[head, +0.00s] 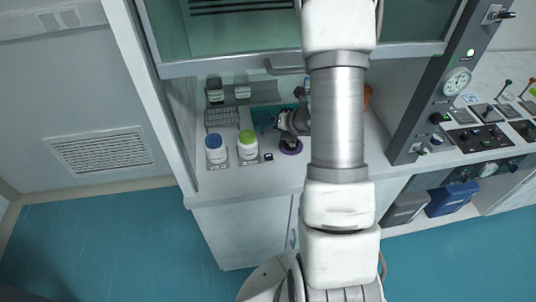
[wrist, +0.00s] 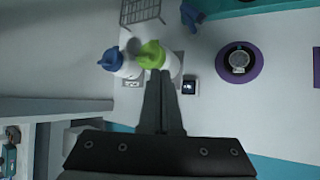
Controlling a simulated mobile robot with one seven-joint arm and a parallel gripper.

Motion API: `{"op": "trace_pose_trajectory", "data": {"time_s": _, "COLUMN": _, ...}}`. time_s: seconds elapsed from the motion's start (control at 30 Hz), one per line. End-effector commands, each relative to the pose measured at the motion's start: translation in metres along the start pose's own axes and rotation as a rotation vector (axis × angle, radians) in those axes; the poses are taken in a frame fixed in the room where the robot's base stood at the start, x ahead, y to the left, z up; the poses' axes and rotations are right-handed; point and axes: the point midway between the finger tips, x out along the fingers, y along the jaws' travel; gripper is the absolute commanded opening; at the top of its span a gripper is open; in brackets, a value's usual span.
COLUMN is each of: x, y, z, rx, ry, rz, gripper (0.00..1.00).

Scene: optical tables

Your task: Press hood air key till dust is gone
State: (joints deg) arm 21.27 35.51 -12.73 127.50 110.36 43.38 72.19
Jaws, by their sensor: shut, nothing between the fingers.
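My gripper (wrist: 162,75) is shut and empty; its fingertips overlap the green-capped bottle in the wrist view, and I cannot tell the height between them. In the head view my wrist reaches under the raised hood sash (head: 230,63). A small dark square device (wrist: 190,86) with a lit face lies right of the fingertips; it also shows in the head view (head: 268,156). The hood's right post carries a round gauge (head: 457,82), a green lamp (head: 470,53) and a dark button (head: 436,118). I cannot tell which control is the air key. No dust is distinguishable.
A blue-capped bottle (head: 216,150) and a green-capped bottle (head: 247,146) stand at the hood's front left. A wire rack (head: 222,117) is behind them. A purple disc (wrist: 258,73) bears a dark round piece (wrist: 238,60). A switch panel (head: 478,137) lies right of the post.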

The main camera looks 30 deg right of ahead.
Motion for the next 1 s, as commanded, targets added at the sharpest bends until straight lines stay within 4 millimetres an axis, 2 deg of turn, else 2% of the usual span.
{"op": "trace_pose_trajectory", "data": {"time_s": 0.37, "x": 0.009, "y": -0.006, "z": -0.006, "rx": -0.001, "ry": 0.000, "rz": 0.001, "gripper": 0.00}}
{"op": "trace_pose_trajectory", "data": {"time_s": 0.8, "x": 0.051, "y": -0.037, "z": -0.037, "rx": -0.001, "ry": -0.001, "rz": 0.000, "gripper": 0.00}}
{"op": "trace_pose_trajectory", "data": {"time_s": 1.0, "x": 0.061, "y": -0.044, "z": -0.044, "rx": -0.002, "ry": -0.001, "rz": 0.001, "gripper": 0.00}}
